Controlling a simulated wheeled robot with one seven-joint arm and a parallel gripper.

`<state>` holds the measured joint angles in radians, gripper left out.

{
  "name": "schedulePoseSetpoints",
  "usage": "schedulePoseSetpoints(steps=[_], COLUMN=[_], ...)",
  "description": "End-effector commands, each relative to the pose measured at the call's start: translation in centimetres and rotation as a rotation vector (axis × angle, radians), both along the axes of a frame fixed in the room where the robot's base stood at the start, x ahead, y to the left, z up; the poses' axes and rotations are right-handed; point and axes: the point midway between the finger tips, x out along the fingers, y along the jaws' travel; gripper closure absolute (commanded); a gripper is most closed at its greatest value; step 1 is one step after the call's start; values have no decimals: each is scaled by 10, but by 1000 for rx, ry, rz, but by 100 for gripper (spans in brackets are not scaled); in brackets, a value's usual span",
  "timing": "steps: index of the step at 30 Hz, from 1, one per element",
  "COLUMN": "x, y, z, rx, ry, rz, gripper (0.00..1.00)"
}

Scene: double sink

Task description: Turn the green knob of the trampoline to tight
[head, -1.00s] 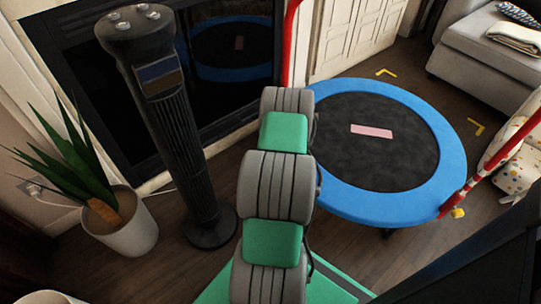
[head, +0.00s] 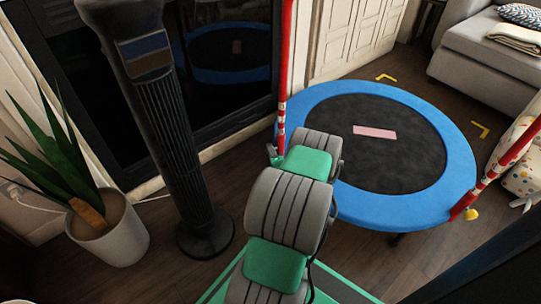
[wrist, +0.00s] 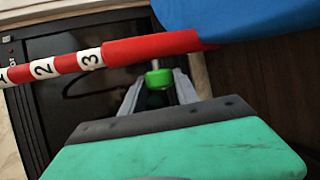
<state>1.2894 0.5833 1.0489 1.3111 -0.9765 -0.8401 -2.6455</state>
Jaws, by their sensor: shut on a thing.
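The trampoline (head: 318,110) has a blue rim and a dark mat with a pink patch. A red post (head: 284,80) with white bands stands at its left edge, and in the wrist view the post (wrist: 150,47) crosses the top with numbers 2 and 3. The green knob (wrist: 158,79) sits on a short stem beside the post's red section. My gripper (wrist: 157,90) is shut on the green knob, with one finger on each side. In the head view my arm largely hides the gripper.
A dark tower fan (head: 170,130) and a potted plant (head: 108,232) stand left of my arm. A second red post (head: 500,160) with a yellow knob (head: 471,214) is on the trampoline's right. A grey sofa (head: 485,60) is at the back right. Wood floor is bare in front.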

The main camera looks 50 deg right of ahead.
Motion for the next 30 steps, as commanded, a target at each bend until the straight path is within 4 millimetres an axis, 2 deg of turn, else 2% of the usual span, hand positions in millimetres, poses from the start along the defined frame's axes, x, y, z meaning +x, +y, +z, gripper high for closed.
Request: schedulePoseSetpoints(steps=[8,9,16,25,30], x=[2,2,1,-4,-26], y=[-2,-2,-2,1,18], z=[4,4,2,3,12], rx=[-6,-6,-2,0,2], ry=[-5,-5,-3,0,-2], rz=[2,2,0,-2,-6], gripper=[100,61,42,41,41])
